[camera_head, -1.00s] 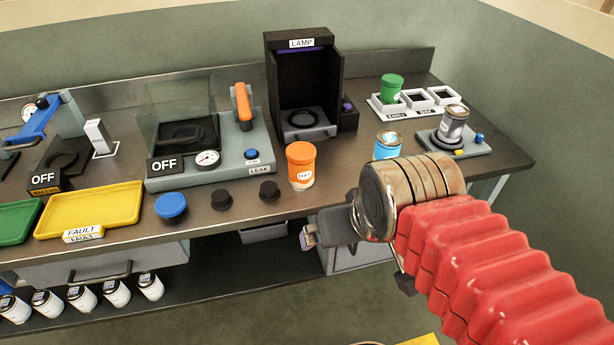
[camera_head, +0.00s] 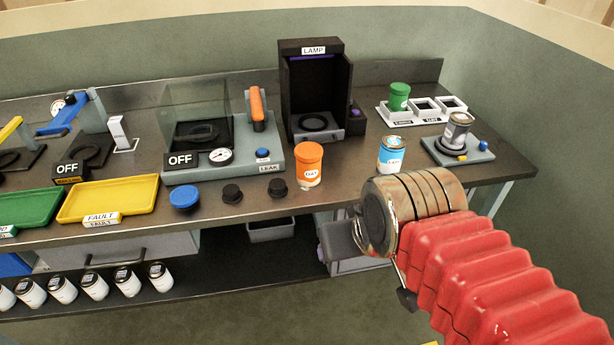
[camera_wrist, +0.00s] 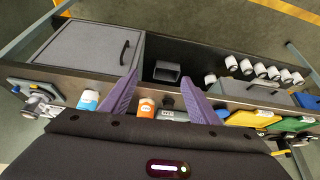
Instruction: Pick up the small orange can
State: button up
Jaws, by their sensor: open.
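The small orange can (camera_head: 308,168) stands upright near the front edge of the bench, right of the dark caps. It also shows in the wrist view (camera_wrist: 147,108), between my two purple fingers and nearer the left one. My gripper (camera_wrist: 159,78) is open there, its fingers spread wide with nothing held. The can appears apart from both fingers.
A blue can (camera_head: 391,155) stands right of the orange one. Dark caps (camera_head: 278,187) and a blue cap (camera_head: 184,197) lie to its left. The lamp box (camera_head: 314,85) and leak tester (camera_head: 222,150) stand behind. White cans (camera_head: 95,284) line the lower shelf.

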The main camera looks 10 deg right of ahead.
aim_at(308, 174)
jog(key=u, duration=0.5)
jog(key=k, duration=1.15)
jog(key=u, duration=0.7)
jog(key=i, duration=0.95)
jog(key=z, duration=0.6)
jog(key=i, duration=0.95)
jog(key=z, duration=0.1)
